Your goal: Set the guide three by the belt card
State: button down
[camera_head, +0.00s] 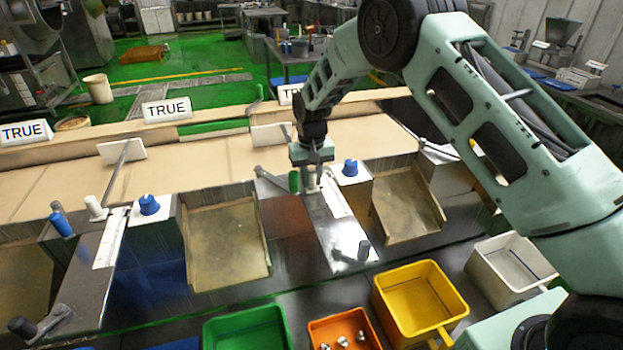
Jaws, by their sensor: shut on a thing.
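My gripper (311,184) points down over the middle station at the belt's near edge. It is shut on a small part at the head of the metal plate with a white scale strip (335,198); the fingers hide most of that part. A green knob (294,181) on a grey lever (271,180) sits just left of the fingers. A white guide plate (268,136) stands on the tan belt (215,155) behind my gripper. Cards reading "TRUE" stand along the far rail: a left card (25,132), a middle card (167,110) and a right card (287,94), partly hidden by my arm.
Left is another station with a guide plate (122,150), white knob (95,208) and blue knob (149,205). A blue knob (350,168) is right of my gripper. Below are a green bin (248,312), orange bin (344,316), yellow bin (464,302) and white bin (480,278).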

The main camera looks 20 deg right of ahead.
jog(key=shift+w, duration=0.1)
jog(key=c, duration=1.2)
grip_release()
jog(key=shift+r, duration=0.1)
notch_tip(320, 180, up, 17)
jog(key=b, duration=0.5)
jog(key=shift+r, duration=0.15)
jog(key=s+a+n+y+b, duration=0.1)
jog(key=s+a, duration=0.3)
jog(key=s, duration=0.2)
jog(key=s+a+n+b, duration=0.1)
jog(key=s+a, duration=0.2)
jog(key=s, duration=0.3)
jog(key=s+f+n, duration=0.2)
jog(key=s, duration=0.8)
jog(key=s+f+n+b, duration=0.1)
jog(key=s+f+n, duration=0.1)
jog(key=s, duration=0.8)
jog(key=s+f+n, duration=0.1)
jog(key=s+f, duration=0.3)
jog(key=s, duration=0.6)
jog(key=shift+s+d+f+n, duration=0.1)
jog(key=shift+s+d+n, duration=0.1)
jog(key=shift+d+n, duration=0.2)
